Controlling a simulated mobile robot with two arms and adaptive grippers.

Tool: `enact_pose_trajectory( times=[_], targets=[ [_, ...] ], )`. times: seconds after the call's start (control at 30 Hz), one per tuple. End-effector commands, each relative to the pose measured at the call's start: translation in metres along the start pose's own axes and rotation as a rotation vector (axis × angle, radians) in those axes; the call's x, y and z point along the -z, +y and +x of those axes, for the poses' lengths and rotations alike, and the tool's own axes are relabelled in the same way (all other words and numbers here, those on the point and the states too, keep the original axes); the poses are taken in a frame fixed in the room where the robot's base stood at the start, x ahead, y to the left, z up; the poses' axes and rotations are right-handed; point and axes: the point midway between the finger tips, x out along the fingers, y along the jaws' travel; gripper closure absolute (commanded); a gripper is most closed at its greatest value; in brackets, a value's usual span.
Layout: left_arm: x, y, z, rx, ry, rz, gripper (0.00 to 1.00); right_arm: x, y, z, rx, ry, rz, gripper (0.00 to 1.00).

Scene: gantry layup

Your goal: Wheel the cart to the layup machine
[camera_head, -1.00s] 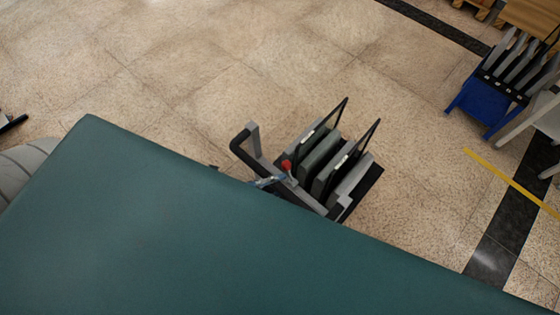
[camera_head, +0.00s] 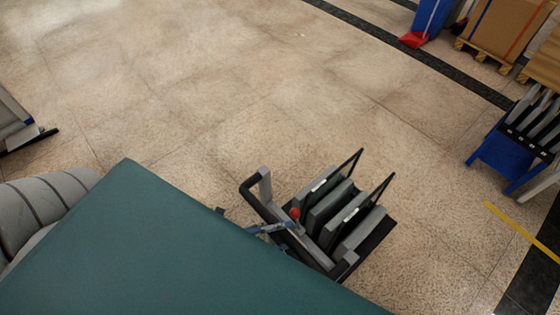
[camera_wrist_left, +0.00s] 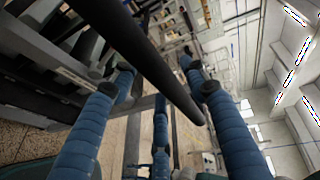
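The cart (camera_head: 375,238) stands on the tiled floor in the lower middle of the head view. It has a dark base, upright grey and dark panels in slots, and a dark bent handle (camera_head: 249,191) on its left side. My left gripper (camera_head: 270,228) is at the handle side, with a red knob (camera_head: 295,213) close by. In the left wrist view its blue wrapped fingers (camera_wrist_left: 160,120) are spread apart, and a dark bar (camera_wrist_left: 150,60) crosses in front of them; a firm grasp does not show. My right gripper is out of view. I cannot identify the layup machine.
A blue-framed rack (camera_head: 503,155) with upright panels stands at the right. Boxes on pallets (camera_head: 500,30) and a blue bin (camera_head: 428,18) stand at the upper right. A grey object (camera_head: 15,122) stands at the left edge. The floor beyond the cart is open.

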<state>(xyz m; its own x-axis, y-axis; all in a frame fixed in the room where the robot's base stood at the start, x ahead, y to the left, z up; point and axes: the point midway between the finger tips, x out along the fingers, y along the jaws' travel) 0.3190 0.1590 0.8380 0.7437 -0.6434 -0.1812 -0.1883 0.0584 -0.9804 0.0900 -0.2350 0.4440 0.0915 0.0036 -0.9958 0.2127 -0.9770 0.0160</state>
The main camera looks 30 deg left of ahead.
Motion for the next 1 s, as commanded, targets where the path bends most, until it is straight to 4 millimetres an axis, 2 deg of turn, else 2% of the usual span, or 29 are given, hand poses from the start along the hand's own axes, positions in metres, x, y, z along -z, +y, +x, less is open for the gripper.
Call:
enact_pose_trajectory(
  times=[0.37, 0.47, 0.8, 1.0],
  targets=[
    [0.0, 0.0, -0.006, -0.001, 0.0, 0.002, 0.51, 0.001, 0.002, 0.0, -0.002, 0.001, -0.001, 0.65],
    [0.0, 0.001, -0.02, -0.003, 0.0, 0.002, 0.51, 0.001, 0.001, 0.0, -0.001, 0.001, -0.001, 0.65],
    [0.0, 0.001, -0.091, -0.003, 0.0, -0.001, 0.51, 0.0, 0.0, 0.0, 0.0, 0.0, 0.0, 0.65],
    [0.0, 0.001, -0.115, -0.001, 0.0, 0.002, 0.51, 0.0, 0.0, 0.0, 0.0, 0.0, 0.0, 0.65]
  ],
)
